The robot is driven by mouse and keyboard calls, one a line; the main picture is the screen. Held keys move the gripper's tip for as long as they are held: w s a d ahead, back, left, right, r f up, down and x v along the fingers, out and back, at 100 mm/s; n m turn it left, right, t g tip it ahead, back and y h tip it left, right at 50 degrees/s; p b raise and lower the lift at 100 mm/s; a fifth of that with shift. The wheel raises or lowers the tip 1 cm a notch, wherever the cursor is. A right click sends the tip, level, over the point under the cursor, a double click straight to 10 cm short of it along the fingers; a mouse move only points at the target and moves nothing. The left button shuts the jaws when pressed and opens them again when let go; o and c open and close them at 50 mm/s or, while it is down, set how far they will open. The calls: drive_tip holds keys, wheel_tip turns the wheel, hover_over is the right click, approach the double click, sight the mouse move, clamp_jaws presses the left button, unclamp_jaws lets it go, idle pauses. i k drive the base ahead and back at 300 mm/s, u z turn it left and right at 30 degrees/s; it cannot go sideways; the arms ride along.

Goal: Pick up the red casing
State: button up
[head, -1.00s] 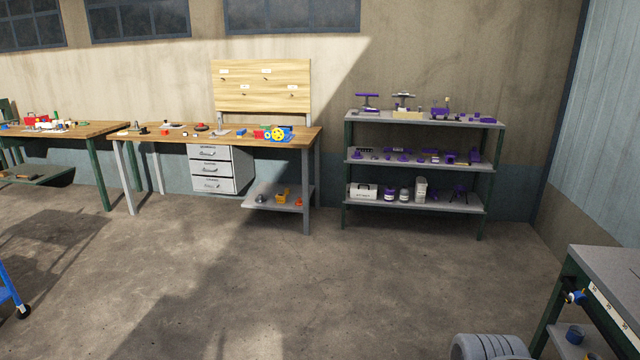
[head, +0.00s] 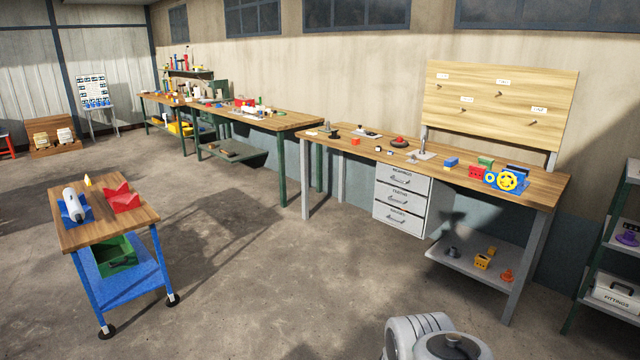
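Several red things show in the head view, and I cannot tell for sure which is the red casing. A red box-like object (head: 241,102) stands on the green-legged bench further left. A red V-shaped piece (head: 123,198) lies on the blue cart. My gripper is not in view; only part of my arm shows at the bottom edge, apart from all of these.
The near workbench (head: 400,170) has grey drawers (head: 402,198) and a low shelf with small parts. The blue cart (head: 118,282) stands at left, with a green bin (head: 114,256) below. A shelf rack (head: 607,235) is at the right edge. The floor (head: 270,280) between is clear.

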sight(477, 171)
drive_tip(key=i, duration=3.15)
drive_tip(key=z, duration=1)
drive_tip(key=i, duration=2.4)
drive_tip(key=z, duration=0.75)
